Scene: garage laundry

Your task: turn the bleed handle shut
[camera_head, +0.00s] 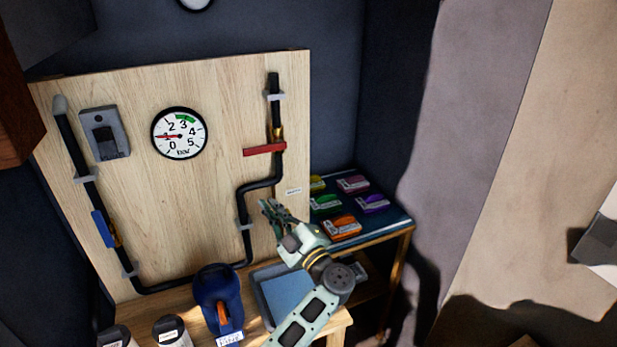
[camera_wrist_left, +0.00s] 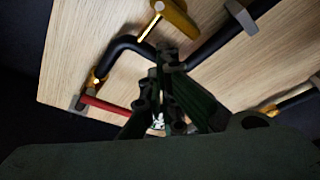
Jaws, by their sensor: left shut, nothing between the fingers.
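A wooden board (camera_head: 225,110) carries a black pipe (camera_head: 246,215) with a red handle (camera_head: 265,150) on a brass valve at upper right and a blue handle (camera_head: 103,229) at left. The red handle also shows at left in the left wrist view (camera_wrist_left: 105,105). That view shows a brass-yellow T-shaped fitting (camera_wrist_left: 178,20) at the top, beside the pipe; which handle is the bleed one I cannot tell for certain. My left gripper (camera_head: 268,207) is shut and empty, below the red handle and in front of the board's lower right. It shows in the left wrist view (camera_wrist_left: 160,70). My right gripper is not in view.
A round gauge (camera_head: 179,133) and grey box (camera_head: 105,133) are on the board. A blue bottle-like container (camera_head: 218,300), canisters (camera_head: 172,331) and a blue-topped box (camera_head: 285,295) stand below. Several coloured packs (camera_head: 342,226) lie on a shelf at right.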

